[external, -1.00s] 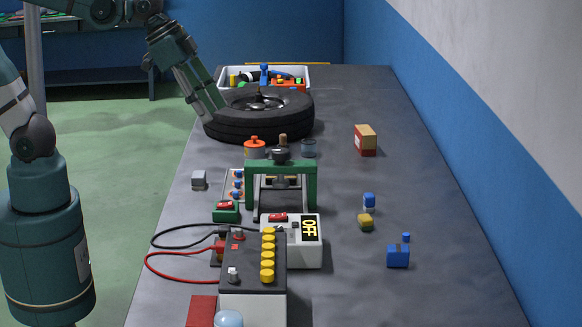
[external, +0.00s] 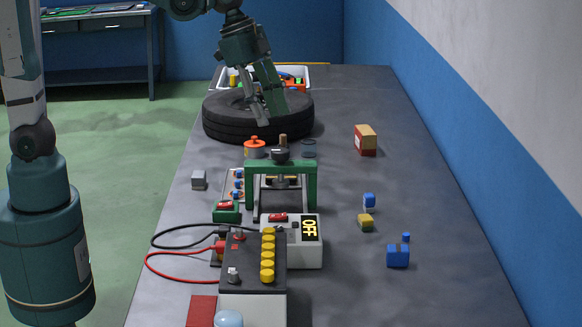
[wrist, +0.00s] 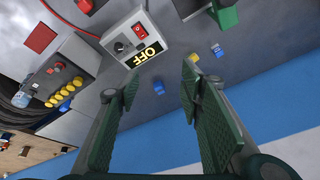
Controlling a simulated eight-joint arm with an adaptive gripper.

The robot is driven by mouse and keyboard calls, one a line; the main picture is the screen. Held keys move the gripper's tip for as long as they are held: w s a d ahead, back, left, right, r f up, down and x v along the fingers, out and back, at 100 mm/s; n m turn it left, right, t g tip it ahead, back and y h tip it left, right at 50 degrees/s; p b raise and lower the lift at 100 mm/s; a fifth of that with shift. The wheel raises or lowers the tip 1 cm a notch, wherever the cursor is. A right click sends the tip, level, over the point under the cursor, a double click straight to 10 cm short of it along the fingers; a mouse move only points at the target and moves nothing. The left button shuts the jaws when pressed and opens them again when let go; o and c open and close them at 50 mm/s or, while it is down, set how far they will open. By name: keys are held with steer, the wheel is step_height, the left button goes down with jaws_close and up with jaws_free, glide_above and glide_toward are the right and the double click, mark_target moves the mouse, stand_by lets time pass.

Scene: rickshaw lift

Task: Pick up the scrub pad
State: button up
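The scrub pad (external: 366,222) looks like a small yellow block with a darker green side, lying on the right half of the grey table. It also shows as a small yellow patch (wrist: 194,57) beyond my fingertips in the wrist view. My gripper (external: 271,116) is over the black tyre, well behind and to the left of the pad and above the table. In the wrist view my gripper (wrist: 160,78) has its two green padded fingers wide apart with nothing between them.
A small blue-capped item (external: 369,201) sits just behind the pad; a blue block (external: 398,256) lies nearer. A green frame (external: 310,185), a white OFF box (external: 309,252) and a battery (external: 252,277) stand left. A box (external: 366,140) is farther back. The table's right side is mostly clear.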

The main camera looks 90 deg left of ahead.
steer(key=w+a+f+m+g+h, duration=0.1)
steer(key=w+f+m, duration=0.1)
steer(key=w+f, duration=0.35)
steer(key=w+a+f+m+g, duration=0.1)
steer(key=w+a+f+m, duration=0.15)
steer(key=w, duration=0.55)
steer(key=m+g+h, duration=0.1)
steer(key=m, duration=0.3)
glide_toward(365, 217)
steer(key=shift+w+d+f, duration=0.1)
steer(key=shift+f, duration=0.65)
steer(key=shift+x, duration=1.25)
steer(key=shift+x, duration=2.6)
steer(key=shift+c, duration=0.6)
steer(key=c, duration=0.8)
